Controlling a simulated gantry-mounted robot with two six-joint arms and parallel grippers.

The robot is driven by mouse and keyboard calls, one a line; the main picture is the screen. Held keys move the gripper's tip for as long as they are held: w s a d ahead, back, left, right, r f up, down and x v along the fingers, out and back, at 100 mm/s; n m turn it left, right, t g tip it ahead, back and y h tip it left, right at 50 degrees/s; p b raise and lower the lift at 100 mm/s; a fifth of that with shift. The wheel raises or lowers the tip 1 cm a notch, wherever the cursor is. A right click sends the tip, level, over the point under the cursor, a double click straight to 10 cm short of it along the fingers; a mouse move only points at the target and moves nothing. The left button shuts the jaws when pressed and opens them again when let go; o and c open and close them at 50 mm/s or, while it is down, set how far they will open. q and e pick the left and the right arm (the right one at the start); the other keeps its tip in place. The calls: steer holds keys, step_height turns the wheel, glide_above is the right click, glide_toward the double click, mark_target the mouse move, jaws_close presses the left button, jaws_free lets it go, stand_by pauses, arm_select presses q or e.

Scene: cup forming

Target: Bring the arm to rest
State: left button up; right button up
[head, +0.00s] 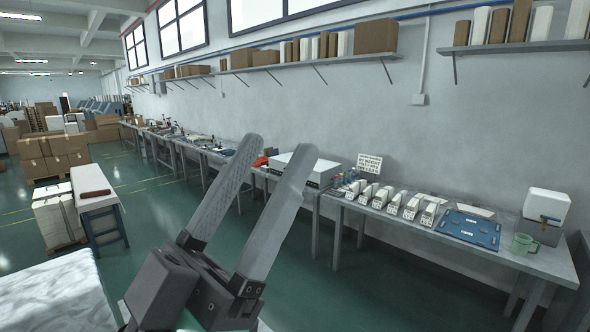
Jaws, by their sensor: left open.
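My left gripper (250,154) is large in the middle of the head view. Its two long grey fingers point up and to the right and stand apart, with nothing between them. It is raised in front of the wall tables and appears to touch nothing. My right gripper does not show.
A pale covered surface (50,295) lies at lower left. Green floor (150,200) is open beyond it.

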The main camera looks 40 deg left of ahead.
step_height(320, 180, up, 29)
steer(key=p, duration=2.8)
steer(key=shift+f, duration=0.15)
